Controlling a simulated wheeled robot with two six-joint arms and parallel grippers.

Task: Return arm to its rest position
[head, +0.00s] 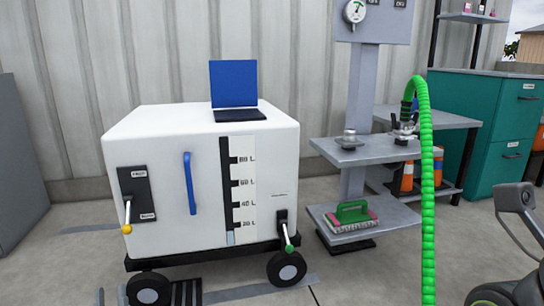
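The rest of the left arm is out of the picture. No fingers of my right gripper show.
The tote carries a laptop (233,85), a yellow-tipped lever (127,215) and a green-tipped lever (286,235). A green hose (428,200) hangs before a shelf stand (365,150) holding a green-handled brush (351,213). A dark wheeled object (515,200) is at right.

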